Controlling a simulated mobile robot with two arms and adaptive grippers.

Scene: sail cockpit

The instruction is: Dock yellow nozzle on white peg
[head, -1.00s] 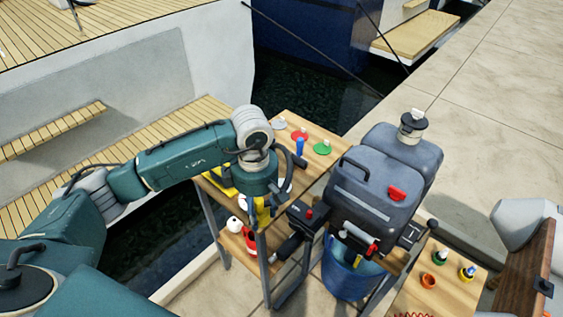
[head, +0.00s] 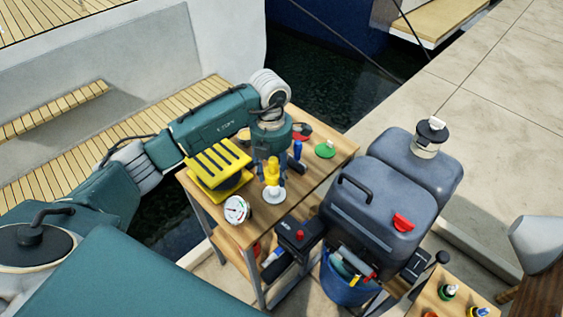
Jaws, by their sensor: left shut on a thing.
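My left gripper (head: 270,178) points down over the wooden table, shut on the yellow nozzle (head: 272,171). The nozzle is roughly upright between the fingers. A white disc with a small raised middle (head: 273,195) shows directly below the nozzle; I cannot tell whether it is part of the nozzle or a separate piece. A red disc (head: 303,131) and a green disc with a white peg (head: 325,149) are on the table behind the gripper. The pale disc beside the red one is hidden behind my wrist. My right gripper is out of view.
A yellow slatted block (head: 218,163) and a round white gauge (head: 237,209) are left of the gripper. A blue piece (head: 298,149) stands close on its right. Large grey canisters (head: 378,205) and a blue bucket (head: 346,283) are to the right.

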